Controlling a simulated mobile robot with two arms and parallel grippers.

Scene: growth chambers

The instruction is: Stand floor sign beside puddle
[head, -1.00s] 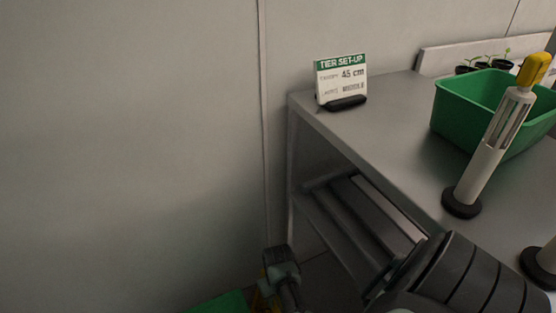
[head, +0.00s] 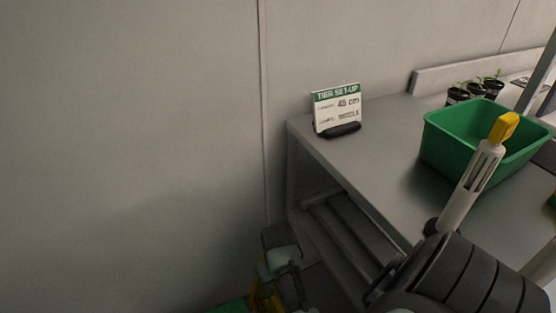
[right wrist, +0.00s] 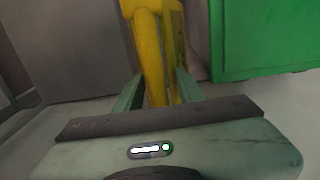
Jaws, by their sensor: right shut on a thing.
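The yellow floor sign (right wrist: 155,50) stands between the fingers of my right gripper (right wrist: 157,92) in the right wrist view, and the gripper is shut on it. In the head view a small part of the yellow sign (head: 265,298) shows below my right gripper (head: 268,283) at the bottom edge, left of the bench; most of it is hidden or out of frame. No puddle can be seen in either view. My left gripper is not in view.
A grey bench (head: 385,160) stands to the right with a "TIER SET-UP" card (head: 338,106), a green tub (head: 470,145), a yellow-topped white instrument (head: 475,175) and small potted seedlings (head: 470,92). A green object (right wrist: 265,40) is right of the sign. A plain wall (head: 130,140) fills the left.

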